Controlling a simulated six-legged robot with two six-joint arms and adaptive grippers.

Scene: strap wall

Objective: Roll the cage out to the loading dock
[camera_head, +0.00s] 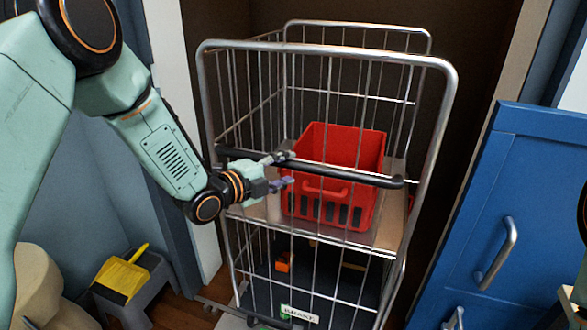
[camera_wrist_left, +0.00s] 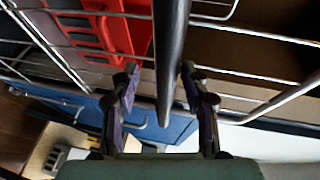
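The wire roll cage (camera_head: 440,110) stands upright in a dark recess, with a black handle bar (camera_head: 350,176) across its front. My left gripper (camera_head: 284,172) is at the left part of this handle. In the left wrist view the handle (camera_wrist_left: 170,45) passes between the parted fingers of the left gripper (camera_wrist_left: 160,85), with gaps visible beside it. A red basket (camera_head: 345,147) sits on the cage's shelf, partly behind the bars. A label reading BRAKE (camera_head: 299,314) with a green mark is low on the cage front. My right gripper is not visible.
A blue door panel (camera_head: 520,190) with metal handles stands to the right of the cage. A grey step stool with a yellow object (camera_head: 122,272) is at lower left. Pale door posts (camera_head: 180,90) flank the recess closely. An orange item (camera_head: 284,262) lies in the cage's lower level.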

